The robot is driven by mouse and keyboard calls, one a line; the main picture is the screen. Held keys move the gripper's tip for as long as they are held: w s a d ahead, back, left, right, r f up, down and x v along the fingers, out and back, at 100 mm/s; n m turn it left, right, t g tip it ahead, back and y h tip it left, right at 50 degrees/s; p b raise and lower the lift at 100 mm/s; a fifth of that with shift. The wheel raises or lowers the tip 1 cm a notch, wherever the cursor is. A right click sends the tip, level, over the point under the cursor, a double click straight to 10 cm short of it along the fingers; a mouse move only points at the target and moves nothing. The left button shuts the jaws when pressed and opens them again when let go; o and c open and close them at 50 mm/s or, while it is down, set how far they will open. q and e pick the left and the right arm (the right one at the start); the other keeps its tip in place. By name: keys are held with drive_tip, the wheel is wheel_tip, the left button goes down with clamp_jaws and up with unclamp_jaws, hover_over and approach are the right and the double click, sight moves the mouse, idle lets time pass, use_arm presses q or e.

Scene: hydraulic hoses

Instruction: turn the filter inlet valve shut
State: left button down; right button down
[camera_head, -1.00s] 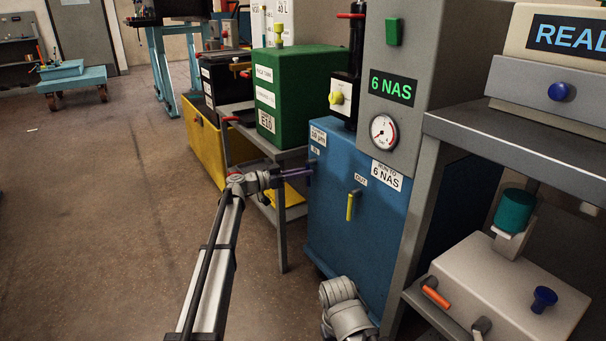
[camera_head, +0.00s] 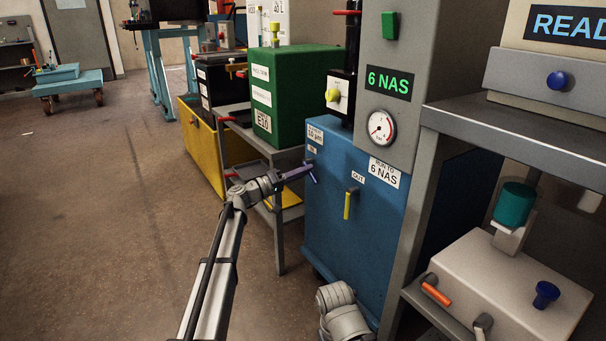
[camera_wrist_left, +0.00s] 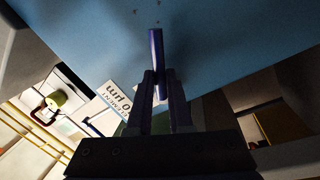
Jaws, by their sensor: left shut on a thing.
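The filter inlet valve has a dark blue-purple lever (camera_head: 313,179) on the upper left of the blue filter cabinet (camera_head: 350,240), below the "IN" label. My left gripper (camera_head: 302,173) reaches it from the left and is shut on the lever. In the left wrist view the lever (camera_wrist_left: 156,52) stands between the two fingertips (camera_wrist_left: 160,85) and sticks out past them. The valve's body is mostly hidden by the gripper. My right gripper is out of view.
A yellow lever (camera_head: 348,204) under the "OUT" label hangs down to the right. A pressure gauge (camera_head: 381,127) sits above. A grey cart (camera_head: 280,230) with a green box (camera_head: 290,95) stands close behind my left gripper.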

use_arm(q)
drive_tip(key=n, duration=0.1)
drive_tip(key=n+t, duration=0.1)
drive_tip(key=n, duration=0.1)
drive_tip(key=shift+s+d+r, duration=0.1)
drive_tip(key=shift+s+r, duration=0.1)
drive_tip(key=shift+r, duration=0.15)
drive_tip(key=shift+r+n+t+y+p, duration=0.2)
drive_tip(key=shift+n, duration=0.95)
drive_tip(key=shift+r+n+t+y+p, duration=0.15)
drive_tip(key=shift+r+n+t+y, duration=0.05)
drive_tip(key=shift+n, duration=0.95)
drive_tip(key=c, duration=0.8)
unclamp_jaws()
drive_tip(key=shift+c, duration=0.2)
drive_tip(key=shift+s, duration=0.1)
drive_tip(key=b+v, duration=0.1)
drive_tip(key=v, duration=0.6)
drive_tip(key=shift+s+a, duration=0.2)
drive_tip(key=shift+a, duration=0.05)
drive_tip(key=shift+f, duration=0.1)
